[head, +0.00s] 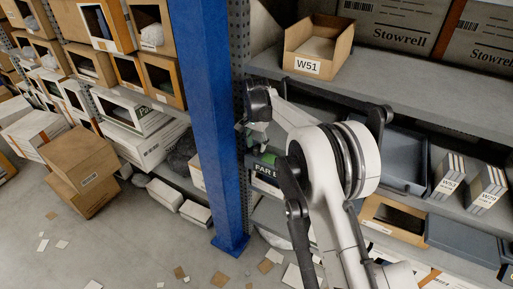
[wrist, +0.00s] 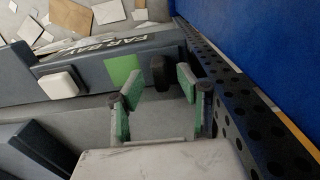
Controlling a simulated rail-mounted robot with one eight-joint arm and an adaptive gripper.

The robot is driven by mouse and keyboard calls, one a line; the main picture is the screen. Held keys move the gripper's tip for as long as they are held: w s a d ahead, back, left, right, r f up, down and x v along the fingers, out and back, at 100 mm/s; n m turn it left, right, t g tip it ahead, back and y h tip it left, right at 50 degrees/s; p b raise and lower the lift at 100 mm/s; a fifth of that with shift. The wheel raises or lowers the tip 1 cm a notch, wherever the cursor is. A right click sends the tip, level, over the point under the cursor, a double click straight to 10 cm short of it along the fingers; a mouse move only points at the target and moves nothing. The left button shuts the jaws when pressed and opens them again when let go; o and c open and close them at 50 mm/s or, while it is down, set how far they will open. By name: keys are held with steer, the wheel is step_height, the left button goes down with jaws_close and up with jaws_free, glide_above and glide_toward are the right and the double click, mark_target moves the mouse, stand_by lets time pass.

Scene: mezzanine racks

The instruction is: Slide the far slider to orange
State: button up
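The dark panel lettered FAR BAY (wrist: 95,52) crosses the upper left of the wrist view. A raised off-white block (wrist: 58,84) and a flat green patch (wrist: 122,68) show on its face. A dark rounded knob (wrist: 158,70) stands at its right end; I cannot tell which piece is the slider. No orange mark is clear on the panel. My gripper (wrist: 160,88) is open, its fingers apart and the knob seen between them, contact unclear. In the head view the panel (head: 266,167) is partly hidden by my arm.
A blue post (head: 205,110) and a perforated dark upright (wrist: 240,110) stand close beside my gripper. A cardboard bin W51 (head: 318,48) sits on the shelf above. Dark trays (head: 390,155) and binders W52 (head: 448,178) are at right. Paper scraps litter the floor.

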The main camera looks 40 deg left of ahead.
steer(key=shift+f, duration=1)
jaws_close()
